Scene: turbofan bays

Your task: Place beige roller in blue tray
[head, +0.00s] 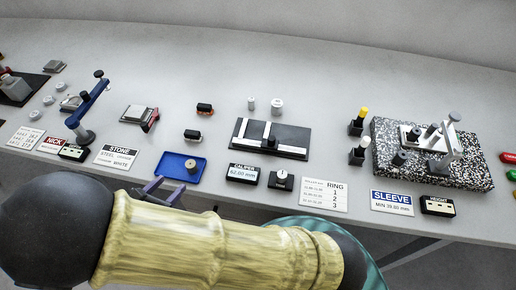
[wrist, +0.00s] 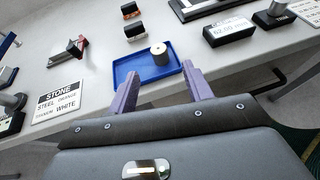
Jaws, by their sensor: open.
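The blue tray (head: 168,174) lies on the bench near its front edge, left of the middle in the head view. The beige roller (head: 191,166) stands upright inside it, toward the right side. The wrist view shows the tray (wrist: 127,71) ahead of my gripper and the roller (wrist: 159,54) standing near its far right part. My gripper (wrist: 163,78) is open and empty, its two purple fingers apart at the tray's near edge, with the roller beyond the fingertips. In the head view my gripper (head: 163,189) is partly hidden behind my arm.
The stone card (head: 117,156) is left of the tray, and the caliper display (head: 243,175) is right of it. A black plate with white strips (head: 271,138) lies farther right. Bare bench separates these things.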

